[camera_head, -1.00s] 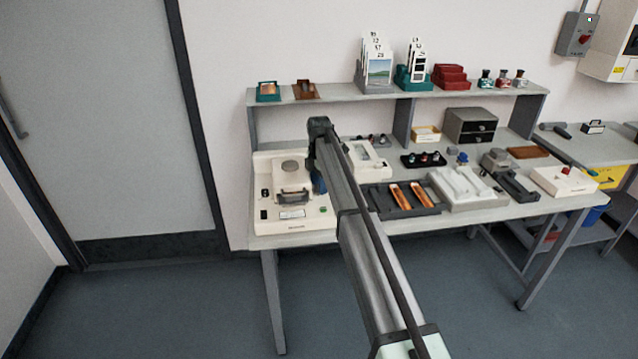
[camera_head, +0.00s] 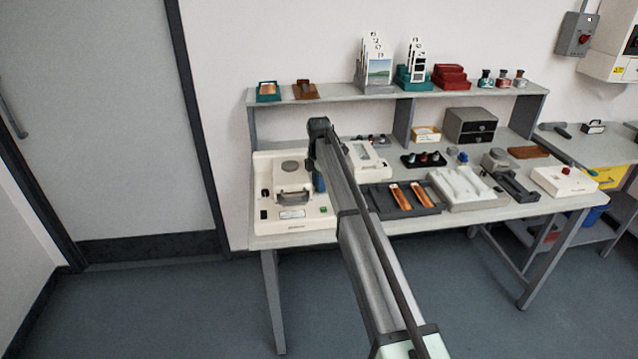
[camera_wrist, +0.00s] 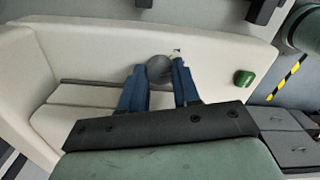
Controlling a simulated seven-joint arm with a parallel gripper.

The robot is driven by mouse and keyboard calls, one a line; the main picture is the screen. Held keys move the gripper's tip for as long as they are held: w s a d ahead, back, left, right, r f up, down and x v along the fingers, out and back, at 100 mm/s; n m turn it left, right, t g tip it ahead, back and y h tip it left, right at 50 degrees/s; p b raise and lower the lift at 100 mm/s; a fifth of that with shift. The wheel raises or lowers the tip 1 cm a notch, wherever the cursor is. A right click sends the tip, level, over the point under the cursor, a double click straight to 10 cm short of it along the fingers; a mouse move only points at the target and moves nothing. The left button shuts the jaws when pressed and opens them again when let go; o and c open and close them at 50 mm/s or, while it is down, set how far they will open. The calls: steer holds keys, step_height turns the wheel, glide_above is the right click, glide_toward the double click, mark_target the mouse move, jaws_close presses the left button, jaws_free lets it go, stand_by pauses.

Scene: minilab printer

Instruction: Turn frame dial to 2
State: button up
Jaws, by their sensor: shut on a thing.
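The cream printer (camera_head: 267,215) stands at the left end of the bench. In the wrist view its pale body (camera_wrist: 85,45) fills the upper left. The frame dial shows there as a grey round knob (camera_wrist: 159,67). My gripper (camera_wrist: 157,70) has its two blue fingers on either side of this knob and is shut on it. A small dark mark sits on the panel just above the knob; I cannot read any number or the dial's setting. In the head view my arm hides the dial, and only a blue part of my gripper (camera_head: 319,183) shows.
A green button (camera_wrist: 244,78) is right of the dial on the same panel. A dark tray with orange strips (camera_head: 402,197) lies to the right of the printer. The shelf (camera_head: 340,94) above carries card holders and small boxes. The floor in front is clear.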

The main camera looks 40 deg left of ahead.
steer(key=shift+m, duration=0.7)
steer(key=o, duration=1.1)
steer(key=shift+c, duration=0.2)
step_height(320, 180, up, 14)
steer(key=shift+w+d+f, duration=0.1)
